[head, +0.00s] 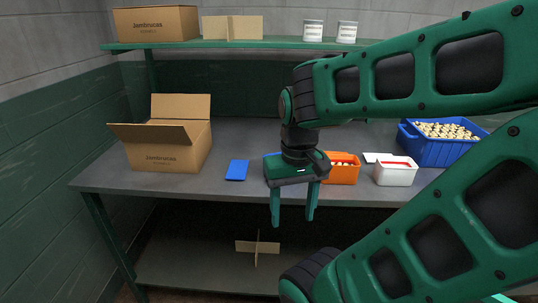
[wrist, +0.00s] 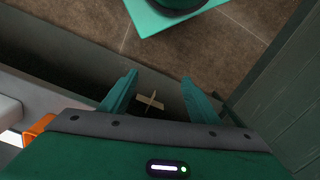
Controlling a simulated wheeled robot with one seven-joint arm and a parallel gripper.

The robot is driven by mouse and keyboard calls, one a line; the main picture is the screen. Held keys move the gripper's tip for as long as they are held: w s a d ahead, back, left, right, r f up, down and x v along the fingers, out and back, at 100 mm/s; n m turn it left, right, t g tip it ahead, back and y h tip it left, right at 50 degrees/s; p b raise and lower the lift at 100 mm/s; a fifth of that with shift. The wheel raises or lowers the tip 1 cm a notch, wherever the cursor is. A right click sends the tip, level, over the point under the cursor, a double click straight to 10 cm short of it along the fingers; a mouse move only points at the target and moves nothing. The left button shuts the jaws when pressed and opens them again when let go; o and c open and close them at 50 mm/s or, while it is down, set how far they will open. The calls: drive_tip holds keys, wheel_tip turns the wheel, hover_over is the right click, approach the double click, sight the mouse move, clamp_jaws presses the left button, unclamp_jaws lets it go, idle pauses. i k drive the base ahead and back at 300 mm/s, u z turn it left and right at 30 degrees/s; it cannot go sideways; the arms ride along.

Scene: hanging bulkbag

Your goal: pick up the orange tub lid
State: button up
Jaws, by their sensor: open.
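An orange tub (head: 340,175) stands on the workbench, partly behind my gripper, with pale pieces showing in its open top. An orange edge also shows at the left of the wrist view (wrist: 38,128). I cannot make out a separate orange lid; my gripper and wrist hide part of the bench. My gripper (head: 292,221) is open and empty, fingers pointing down, in front of the bench's front edge and left of the orange tub. In the wrist view its fingers (wrist: 159,80) are spread apart over the lower shelf area.
A flat blue lid (head: 237,170) lies left of my gripper. A white tub (head: 395,173) and a blue crate (head: 442,148) of pale pieces stand right. An open carton (head: 168,145) stands left. A shelf (head: 270,43) runs above, and a cardboard divider (head: 257,248) sits below.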

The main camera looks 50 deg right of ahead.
sight(345, 170)
drive_tip(key=z, duration=1.55)
